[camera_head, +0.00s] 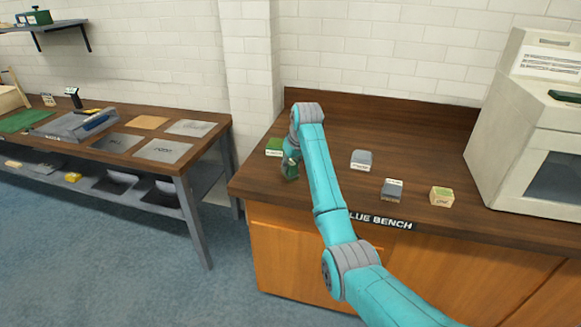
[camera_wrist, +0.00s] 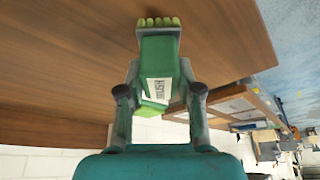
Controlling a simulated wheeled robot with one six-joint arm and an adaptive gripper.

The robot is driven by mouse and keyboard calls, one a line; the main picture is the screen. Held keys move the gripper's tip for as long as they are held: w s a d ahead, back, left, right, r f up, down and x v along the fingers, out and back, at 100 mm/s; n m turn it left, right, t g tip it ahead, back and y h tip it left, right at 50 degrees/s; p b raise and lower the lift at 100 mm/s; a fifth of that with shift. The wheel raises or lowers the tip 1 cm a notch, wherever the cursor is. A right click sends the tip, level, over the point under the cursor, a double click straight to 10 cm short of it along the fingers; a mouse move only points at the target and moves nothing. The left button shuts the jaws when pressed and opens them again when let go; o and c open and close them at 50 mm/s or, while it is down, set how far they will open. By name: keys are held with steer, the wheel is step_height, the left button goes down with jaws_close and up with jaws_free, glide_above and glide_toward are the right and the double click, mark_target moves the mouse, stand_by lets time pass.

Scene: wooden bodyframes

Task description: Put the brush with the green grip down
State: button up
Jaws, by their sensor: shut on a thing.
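My gripper (camera_wrist: 158,95) is shut on the brush (camera_wrist: 159,58), a green block with a white label and yellow-green bristles. The two fingers press on its sides. The bristles point away from my gripper, over the brown wooden bench top (camera_wrist: 60,50). In the head view my gripper (camera_head: 291,166) hangs low over the left part of the blue bench (camera_head: 330,130), with dark green between its fingers. I cannot tell whether the bristles touch the wood.
A green-topped block (camera_head: 274,147) lies left of my gripper. A large cream machine (camera_head: 520,130) fills the right end. A second bench (camera_head: 205,125) stands left across a gap.

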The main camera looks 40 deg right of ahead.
steer(key=shift+f, duration=0.45)
steer(key=shift+f, duration=0.1)
steer(key=o, duration=1)
steer(key=v, duration=1.2)
steer(key=shift+s, duration=0.1)
